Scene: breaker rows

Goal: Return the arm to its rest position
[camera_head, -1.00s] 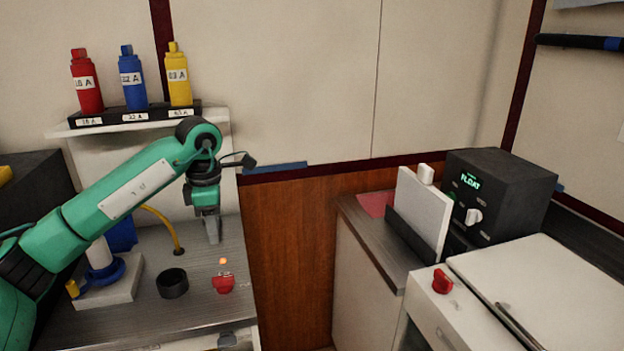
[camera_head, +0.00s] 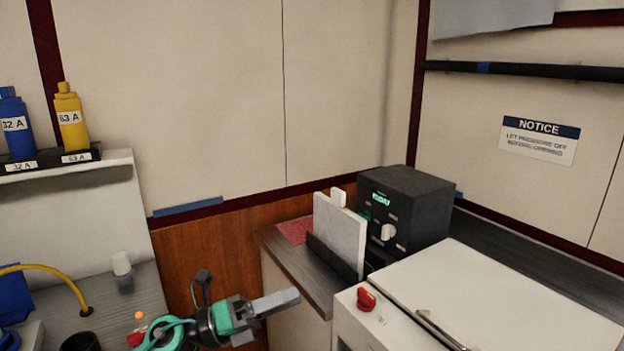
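My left arm comes in low in the head view, its green and black wrist near the bottom edge. My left gripper (camera_head: 276,302) points right, in front of the wood panel and left of the white cabinet. Its grey fingers lie together with no gap visible, and nothing shows between them. The rest of the arm is cut off by the bottom edge. My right gripper is not in view.
A left counter (camera_head: 140,290) holds a white cylinder (camera_head: 122,264) and a yellow hose (camera_head: 50,268). Blue (camera_head: 15,125) and yellow (camera_head: 71,118) bottles stand on a shelf above. At right are a black box (camera_head: 405,210), a white panel (camera_head: 338,235) and a white cabinet (camera_head: 490,300) with a red knob (camera_head: 366,299).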

